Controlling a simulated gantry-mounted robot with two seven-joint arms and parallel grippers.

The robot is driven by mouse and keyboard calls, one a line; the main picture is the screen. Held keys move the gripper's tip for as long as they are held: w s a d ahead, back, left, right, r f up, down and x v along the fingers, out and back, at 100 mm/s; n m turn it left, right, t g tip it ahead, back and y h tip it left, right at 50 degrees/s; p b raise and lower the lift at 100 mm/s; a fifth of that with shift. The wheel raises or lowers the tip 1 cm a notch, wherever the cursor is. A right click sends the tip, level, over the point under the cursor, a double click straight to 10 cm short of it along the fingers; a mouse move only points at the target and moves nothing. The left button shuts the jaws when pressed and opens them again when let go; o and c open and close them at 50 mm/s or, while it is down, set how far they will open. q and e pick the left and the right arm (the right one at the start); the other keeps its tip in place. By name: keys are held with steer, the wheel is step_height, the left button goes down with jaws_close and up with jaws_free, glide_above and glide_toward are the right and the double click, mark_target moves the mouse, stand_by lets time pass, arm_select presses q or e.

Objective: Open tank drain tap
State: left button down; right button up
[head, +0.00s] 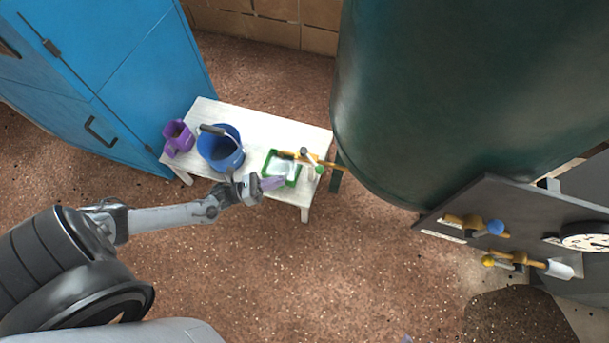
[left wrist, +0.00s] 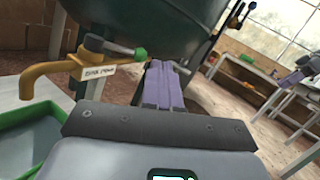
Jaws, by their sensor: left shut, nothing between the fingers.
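The big dark green tank (head: 450,90) fills the upper right of the head view. Its brass drain tap (head: 330,164) juts left over the white table; in the left wrist view the brass tap (left wrist: 52,68) carries a white label (left wrist: 97,72). The tap's grey lever ends in a green tip (left wrist: 140,53); its exact angle to the pipe is hard to judge. My left gripper (head: 275,183) is shut and empty, its purple fingers (left wrist: 163,82) beside the tap and apart from the lever. Part of my right gripper (left wrist: 292,78) shows at the wrist view's right; its jaws are unclear.
A green-rimmed tray (head: 266,165) lies under the tap on the white table (head: 255,118). A blue bucket (head: 220,152) and purple jug (head: 178,138) stand left of it. A blue cabinet (head: 100,80) is further left. A panel (head: 480,205) with valves stands right.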

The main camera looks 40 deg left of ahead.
mark_target(317, 166)
arm_select(q)
steer(key=a+f+m+g+h+b, duration=0.1)
steer(key=a+f+m+g+b, duration=0.1)
steer(key=a+f+m+b, duration=0.25)
steer(key=b+x, duration=0.3)
steer(key=x, duration=1)
steer(key=shift+w+a+h, duration=0.3)
steer(key=shift+a, duration=0.1)
arm_select(e)
step_height(317, 166, down, 10)
steer(key=shift+r, duration=0.25)
arm_select(q)
steer(key=shift+r, duration=0.1)
steer(key=shift+w+d+n+t+y+p, duration=0.3)
steer(key=shift+w+n+t+y+p, duration=0.65)
steer(key=shift+y, duration=0.9)
steer(key=shift+w+d+n+t+y+p, duration=0.35)
steer(key=shift+n+t+y+p, duration=0.35)
steer(key=shift+n+y+p, duration=0.9)
steer(key=shift+w+d+n+t+y+p, duration=0.3)
steer(key=shift+w+n+t+y+p, duration=0.45)
steer(key=shift+y, duration=1.3)
arm_select(e)
step_height(317, 166, up, 7)
arm_select(q)
steer(key=shift+s+n, duration=0.25)
